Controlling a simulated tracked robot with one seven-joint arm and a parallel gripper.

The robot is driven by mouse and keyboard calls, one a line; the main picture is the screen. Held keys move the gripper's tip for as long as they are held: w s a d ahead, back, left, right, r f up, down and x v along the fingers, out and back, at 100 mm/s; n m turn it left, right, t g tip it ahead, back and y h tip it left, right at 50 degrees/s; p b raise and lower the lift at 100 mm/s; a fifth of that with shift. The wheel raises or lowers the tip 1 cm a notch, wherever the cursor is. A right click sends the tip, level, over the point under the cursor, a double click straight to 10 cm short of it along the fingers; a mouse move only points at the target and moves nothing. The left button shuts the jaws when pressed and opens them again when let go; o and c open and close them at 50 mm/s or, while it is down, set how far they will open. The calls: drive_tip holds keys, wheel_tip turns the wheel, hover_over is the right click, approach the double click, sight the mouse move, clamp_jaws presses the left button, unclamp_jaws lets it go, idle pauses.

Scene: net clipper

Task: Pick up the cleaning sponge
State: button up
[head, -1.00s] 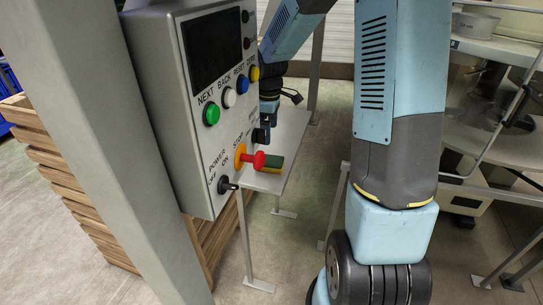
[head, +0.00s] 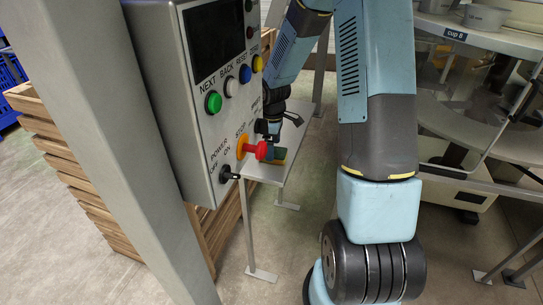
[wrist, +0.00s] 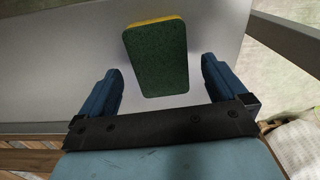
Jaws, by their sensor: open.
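The cleaning sponge, green with a yellow layer, lies on a narrow grey table. In the wrist view the sponge (wrist: 158,62) shows its green face, with a yellow strip along its far edge. My gripper (wrist: 161,70) is open, with one blue finger on each side of the sponge's near end and gaps between. I cannot tell the height of the fingers over the table. In the head view the sponge (head: 279,154) is partly hidden behind the red stop knob and my gripper (head: 270,132).
A grey control box (head: 207,105) with coloured buttons and a protruding red knob (head: 258,150) stands close left of my gripper. The narrow table (head: 297,125) has free surface behind the sponge. Wooden crates (head: 75,165) stand at left, a shelf (head: 490,35) at right.

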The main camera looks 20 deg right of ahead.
drive_tip(key=shift+f, duration=1.45)
drive_tip(key=c, duration=1)
